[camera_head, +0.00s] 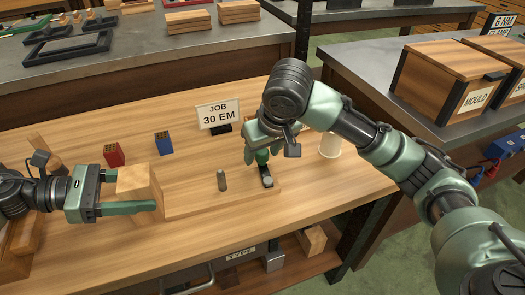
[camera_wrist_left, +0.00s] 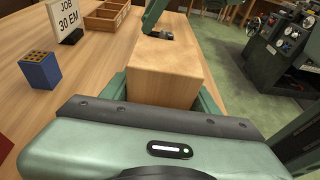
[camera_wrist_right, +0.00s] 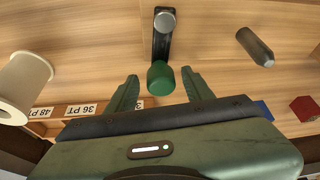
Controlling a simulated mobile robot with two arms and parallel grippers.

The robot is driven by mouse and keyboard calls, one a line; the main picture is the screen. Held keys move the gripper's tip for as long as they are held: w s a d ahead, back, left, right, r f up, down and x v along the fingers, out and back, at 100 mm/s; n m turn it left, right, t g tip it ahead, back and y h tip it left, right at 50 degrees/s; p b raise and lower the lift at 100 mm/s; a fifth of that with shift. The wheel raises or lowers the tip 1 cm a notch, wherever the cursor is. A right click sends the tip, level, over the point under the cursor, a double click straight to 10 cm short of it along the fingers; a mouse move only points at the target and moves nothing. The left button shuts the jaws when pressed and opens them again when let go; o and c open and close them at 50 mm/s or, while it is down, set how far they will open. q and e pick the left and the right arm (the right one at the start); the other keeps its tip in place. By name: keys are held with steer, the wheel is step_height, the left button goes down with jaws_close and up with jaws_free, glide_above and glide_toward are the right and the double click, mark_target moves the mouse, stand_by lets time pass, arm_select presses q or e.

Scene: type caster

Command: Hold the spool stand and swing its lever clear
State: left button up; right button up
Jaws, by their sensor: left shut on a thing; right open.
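The spool stand is a long wooden base (camera_head: 195,207) with a square wooden block (camera_head: 138,183) at its left end, also in the left wrist view (camera_wrist_left: 165,68). A grey peg (camera_head: 222,181) stands along the base. A dark lever (camera_head: 267,177) with a green knob (camera_wrist_right: 160,78) is at the right end. My left gripper (camera_head: 150,190) is shut on the block, one finger on each side. My right gripper (camera_wrist_right: 158,86) is open, with the knob between its fingertips; contact cannot be told. The gripper partly hides the knob in the head view.
A white spool (camera_head: 330,145) stands right of my right gripper. A red block (camera_head: 114,154), a blue block (camera_head: 164,143) and a JOB 30 EM sign (camera_head: 218,115) stand behind the stand. Wooden pieces (camera_head: 20,245) lie at the left. The front of the table is clear.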

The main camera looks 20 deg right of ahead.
steer(key=v, duration=1.2)
stand_by(0.5)
arm_select(q)
steer(key=o, duration=1.5)
